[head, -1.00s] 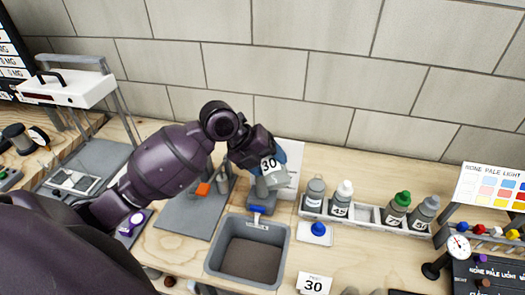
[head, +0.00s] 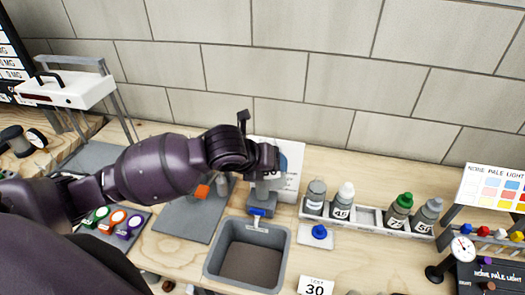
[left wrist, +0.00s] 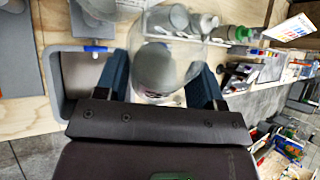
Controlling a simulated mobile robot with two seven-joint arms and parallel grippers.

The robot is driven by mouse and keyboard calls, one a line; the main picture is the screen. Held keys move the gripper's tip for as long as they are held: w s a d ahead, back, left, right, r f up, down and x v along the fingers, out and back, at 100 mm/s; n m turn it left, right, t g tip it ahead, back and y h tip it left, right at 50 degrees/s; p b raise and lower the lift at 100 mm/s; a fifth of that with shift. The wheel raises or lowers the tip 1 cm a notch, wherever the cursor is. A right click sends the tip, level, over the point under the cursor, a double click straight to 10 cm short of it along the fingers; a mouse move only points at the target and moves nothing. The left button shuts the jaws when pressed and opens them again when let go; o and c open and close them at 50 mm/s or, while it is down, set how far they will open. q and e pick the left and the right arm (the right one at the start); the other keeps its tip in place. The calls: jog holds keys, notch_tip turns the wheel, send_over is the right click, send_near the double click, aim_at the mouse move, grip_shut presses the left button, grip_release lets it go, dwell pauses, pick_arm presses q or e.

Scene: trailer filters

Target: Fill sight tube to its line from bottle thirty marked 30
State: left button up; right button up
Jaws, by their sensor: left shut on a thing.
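My left gripper (head: 268,160) is above the back of the grey basin, in front of a white card. In the left wrist view its two blue fingers (left wrist: 163,82) are shut on a rounded, see-through grey bottle (left wrist: 160,62). In the head view the gripper mostly hides the bottle; a dark 30 mark shows just under it. A fixture with a blue valve (head: 258,211) stands at the basin's back edge, close below; the valve also shows in the left wrist view (left wrist: 95,48). I cannot make out the sight tube or its line. My right gripper is not in view.
The grey basin (head: 211,258) is in front. A white rack (head: 371,229) with several bottles stands to the right. A blue cap (head: 319,231) lies on a white pad. A card marked 30 (head: 315,287) is at the front.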

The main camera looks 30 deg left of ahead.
aim_at(266, 189)
pick_arm(q)
jog(key=shift+s+d+f+m+t+y+b, duration=0.15)
jog(key=shift+f+t+b, duration=0.1)
jog(key=shift+f+b, duration=0.25)
jog(key=shift+s+d+f+m+t+y+b, duration=0.15)
jog(key=shift+f+t+b, duration=0.15)
jog(key=shift+f, duration=0.2)
jog(key=shift+m+t+y, duration=0.3)
jog(key=shift+t+y, duration=0.2)
jog(key=shift+t, duration=0.05)
jog(key=f+b, duration=0.3)
jog(key=f, duration=0.1)
jog(key=shift+s+d+f, duration=0.1)
jog(key=shift+s+d, duration=0.2)
jog(key=shift+d, duration=0.05)
jog(key=shift+s+f, duration=0.1)
jog(key=shift+f, duration=0.1)
jog(key=shift+s+d+m+t+y, duration=0.1)
jog(key=shift+d+m+t+y, duration=0.15)
jog(key=shift+t, duration=0.25)
jog(key=shift+s+d+f+m+t+y, duration=0.15)
jog(key=shift+s+f+m+t+y, duration=0.15)
jog(key=shift+t, duration=0.2)
jog(key=shift+s+d+f+m+t+y, duration=0.15)
jog(key=shift+f+m+t+y, duration=0.15)
jog(key=shift+t, duration=0.2)
jog(key=shift+w, duration=0.1)
